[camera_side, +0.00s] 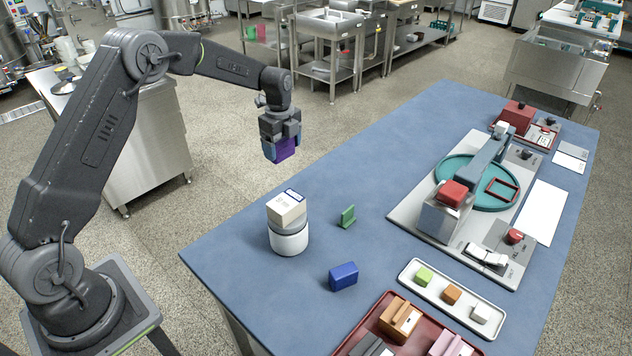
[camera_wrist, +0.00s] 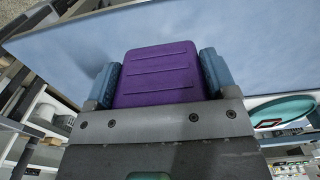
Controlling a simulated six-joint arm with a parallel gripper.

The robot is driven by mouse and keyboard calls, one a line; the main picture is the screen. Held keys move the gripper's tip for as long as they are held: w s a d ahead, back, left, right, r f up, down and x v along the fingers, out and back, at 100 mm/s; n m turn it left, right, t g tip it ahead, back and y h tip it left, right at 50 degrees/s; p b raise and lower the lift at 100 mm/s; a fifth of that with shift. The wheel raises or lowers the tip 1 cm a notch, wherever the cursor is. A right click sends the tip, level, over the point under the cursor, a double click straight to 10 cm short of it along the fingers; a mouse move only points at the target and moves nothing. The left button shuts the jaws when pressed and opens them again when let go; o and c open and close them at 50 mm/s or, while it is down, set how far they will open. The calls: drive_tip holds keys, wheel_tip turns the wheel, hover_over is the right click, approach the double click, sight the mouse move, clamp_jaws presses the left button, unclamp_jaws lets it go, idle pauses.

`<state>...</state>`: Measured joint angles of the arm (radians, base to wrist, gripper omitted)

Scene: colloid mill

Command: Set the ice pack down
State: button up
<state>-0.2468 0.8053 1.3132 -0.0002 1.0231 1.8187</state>
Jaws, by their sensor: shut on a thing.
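My gripper (camera_side: 280,150) is shut on a purple block-shaped ice pack (camera_side: 286,150). In the side view it hangs in the air above the far left edge of the blue table (camera_side: 400,150), clear of its surface. In the wrist view the purple ice pack (camera_wrist: 157,74) with ridge lines sits between the two blue fingers of my gripper (camera_wrist: 160,82). The gripper body hides the pack's near end.
A white round stand (camera_side: 289,238) with a cream box (camera_side: 287,208) stands at the table's left. A green piece (camera_side: 347,216) and a blue block (camera_side: 343,276) lie near it. A machine with a teal ring tray (camera_side: 452,168), a white tray (camera_side: 408,270) and a red tray (camera_side: 357,336) occupy the right and front.

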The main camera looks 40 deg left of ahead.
drive_tip(key=w+d+f, duration=0.1)
drive_tip(key=d, duration=0.1)
drive_tip(key=w+d+f, duration=0.2)
drive_tip(key=d, duration=0.1)
drive_tip(key=w+d+f, duration=0.1)
drive_tip(key=d+f, duration=0.1)
drive_tip(key=shift+w+d+f, duration=0.1)
drive_tip(key=shift+w+d, duration=0.05)
drive_tip(key=shift+w, duration=0.15)
drive_tip(key=shift+f, duration=2)
drive_tip(key=shift+f, duration=0.15)
drive_tip(key=o, duration=0.9)
